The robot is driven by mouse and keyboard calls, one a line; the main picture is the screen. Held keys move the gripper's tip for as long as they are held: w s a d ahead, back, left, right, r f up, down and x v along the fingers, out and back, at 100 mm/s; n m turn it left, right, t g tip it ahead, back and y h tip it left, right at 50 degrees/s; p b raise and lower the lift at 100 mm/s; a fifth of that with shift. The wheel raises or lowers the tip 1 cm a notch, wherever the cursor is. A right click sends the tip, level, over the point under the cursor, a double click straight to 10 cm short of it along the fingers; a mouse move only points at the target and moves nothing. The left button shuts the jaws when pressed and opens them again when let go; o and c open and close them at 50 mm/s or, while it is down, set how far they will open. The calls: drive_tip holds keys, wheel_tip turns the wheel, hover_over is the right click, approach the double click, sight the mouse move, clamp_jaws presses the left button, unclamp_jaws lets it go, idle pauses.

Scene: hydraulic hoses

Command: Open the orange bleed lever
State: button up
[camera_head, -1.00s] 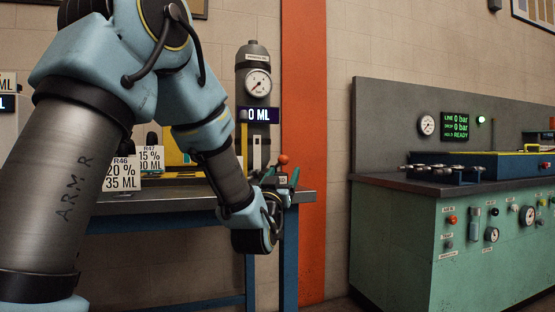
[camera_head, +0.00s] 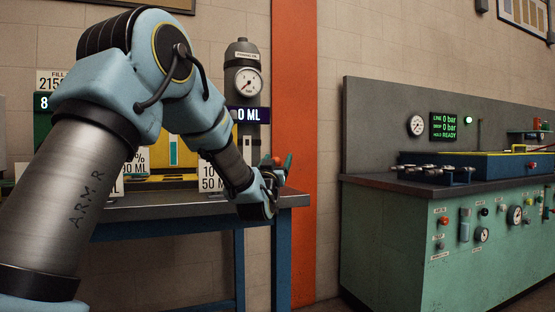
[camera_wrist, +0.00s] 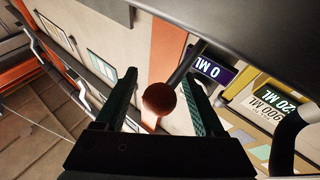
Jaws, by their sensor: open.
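The bleed lever shows in the wrist view as a dark rod with a red-orange ball knob (camera_wrist: 159,99) at its end. The knob is between the two dark green fingers of my gripper (camera_wrist: 159,76). The gripper is open, with a gap visible between the knob and each finger; I cannot tell the depth between them. In the head view my gripper (camera_head: 276,172) is at the right end of the left bench. There the fingers and wrist largely hide the lever, and its knob is hard to make out.
A grey cylinder with a round gauge (camera_head: 248,82) stands behind my gripper, with a "0 ML" display (camera_head: 249,114) below the gauge. Number cards stand on the left bench (camera_head: 150,205). A green test bench (camera_head: 440,240) stands to the right, with open floor between.

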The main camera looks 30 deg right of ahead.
drive_tip(key=shift+w+d+r, duration=0.15)
drive_tip(key=shift+w, duration=0.05)
clamp_jaws()
idle(0.6)
idle(0.8)
